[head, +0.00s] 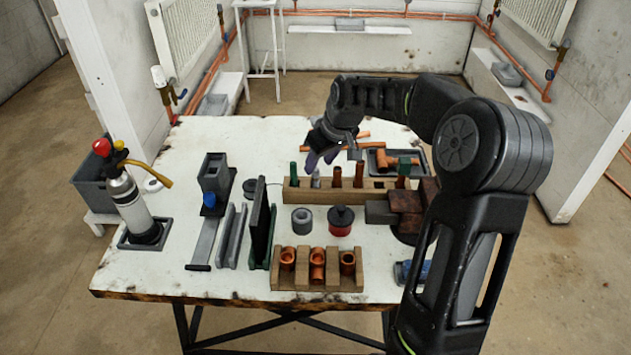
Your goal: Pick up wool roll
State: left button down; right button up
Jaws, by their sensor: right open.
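A short grey roll with a hole in its top, which looks like the wool roll (302,220), stands upright on the white table (178,268). It sits between a dark upright panel and a red tin with a black lid. My right gripper (321,160) is open and empty over the far part of the table, behind the wooden rack and apart from the roll. Its fingertips point down toward the table. My left gripper is out of view.
A wooden rack (330,196) with upright tools lies beyond the roll. The red tin (340,222) is close on its right. A wooden block with copper fittings (318,283) stands in front. The dark panel (262,225) rises on its left.

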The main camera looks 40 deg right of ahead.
aim_at(316, 170)
jog(key=shift+p+x, duration=0.65)
jog(key=shift+x, duration=1.9)
grip_shut()
